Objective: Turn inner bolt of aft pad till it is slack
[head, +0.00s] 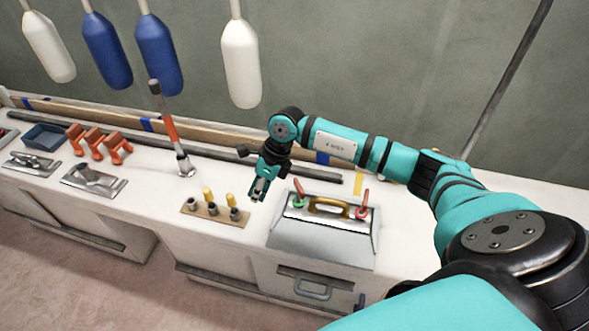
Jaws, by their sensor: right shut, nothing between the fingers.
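My right gripper (259,190) is shut and empty. It points down above the bench, between the board of sockets and the grey case. Two metal fittings on flat plates lie at the left of the bench: one at the far left (33,164) and a larger one (93,181) to its right. I cannot tell which is the aft pad, and no inner bolt can be made out. A long tool with an orange-red shaft (170,130) and dark grip stands tilted on the bench, its metal foot low, left of my gripper. My left gripper is not in view.
A wooden board (208,215) carries several dark sockets and yellow pegs. A grey case (322,240) with a gold handle and red-tipped pieces stands right of my gripper. Orange clamps (97,140) and a blue tray (45,136) sit left. A dark rod lies along the back.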

